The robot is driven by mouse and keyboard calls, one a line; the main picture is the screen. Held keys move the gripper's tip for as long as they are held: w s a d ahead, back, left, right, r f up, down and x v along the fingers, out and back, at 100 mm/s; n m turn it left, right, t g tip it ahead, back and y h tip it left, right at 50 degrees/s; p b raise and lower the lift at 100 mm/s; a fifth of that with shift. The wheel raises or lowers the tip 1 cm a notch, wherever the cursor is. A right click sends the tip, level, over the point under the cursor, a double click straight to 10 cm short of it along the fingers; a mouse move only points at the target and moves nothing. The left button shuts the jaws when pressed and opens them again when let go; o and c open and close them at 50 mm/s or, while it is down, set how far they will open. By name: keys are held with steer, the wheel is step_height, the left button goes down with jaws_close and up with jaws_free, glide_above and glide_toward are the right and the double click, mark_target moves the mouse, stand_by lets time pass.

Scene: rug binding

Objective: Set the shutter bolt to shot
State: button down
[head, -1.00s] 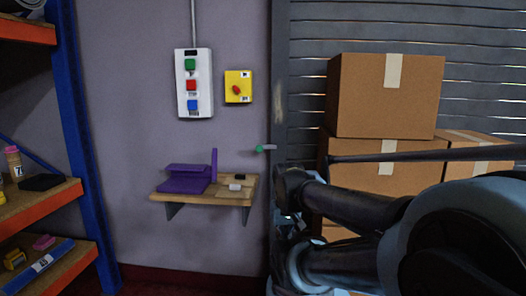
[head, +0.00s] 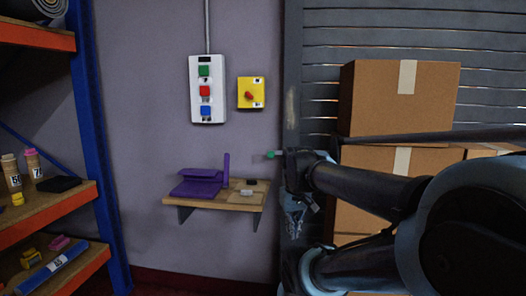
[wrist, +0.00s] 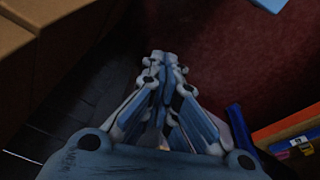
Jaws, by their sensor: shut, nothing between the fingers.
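The shutter bolt shows in the head view as a small green-tipped handle (head: 271,155) at the left edge of the grey slatted shutter. Its rod runs right and is partly hidden behind my arm. My gripper (head: 294,232) hangs below the wrist, pointing down, lower than the bolt handle and a little to its right. It looks clear of the handle. In the wrist view my gripper (wrist: 160,56) has its blue fingers together over the dark red floor, with nothing between them. The bolt does not show in the wrist view.
A wooden wall shelf (head: 216,201) with a purple holder stands left of the gripper. Stacked cardboard boxes (head: 400,100) stand right, behind my arm. A white button box (head: 207,90) and yellow switch (head: 251,93) are on the wall. A blue-and-orange rack (head: 90,140) is far left.

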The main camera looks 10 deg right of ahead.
steer(key=w+a+r+n, duration=0.4)
steer(key=w+r+n, duration=0.1)
steer(key=w+r, duration=0.5)
steer(key=w+a+r+n+g+h, duration=0.1)
steer(key=w+a+r+n, duration=0.2)
steer(key=w+r, duration=0.7)
steer(key=w+a+r+n+g+h, duration=0.1)
steer(key=w+a+r+n, duration=0.3)
steer(key=w+r, duration=0.6)
steer(key=w+n, duration=0.2)
steer(key=w, duration=0.2)
steer(key=shift+w+a+r+n, duration=0.2)
steer(key=shift+a+r+n, duration=0.1)
steer(key=shift+r+n, duration=0.1)
steer(key=shift+f, duration=0.15)
steer(key=d+f, duration=0.5)
steer(key=f, duration=0.6)
steer(key=shift+s+d+f, duration=0.2)
steer(key=shift+s+f, duration=0.05)
steer(key=shift+s, duration=0.1)
steer(key=shift+s, duration=0.1)
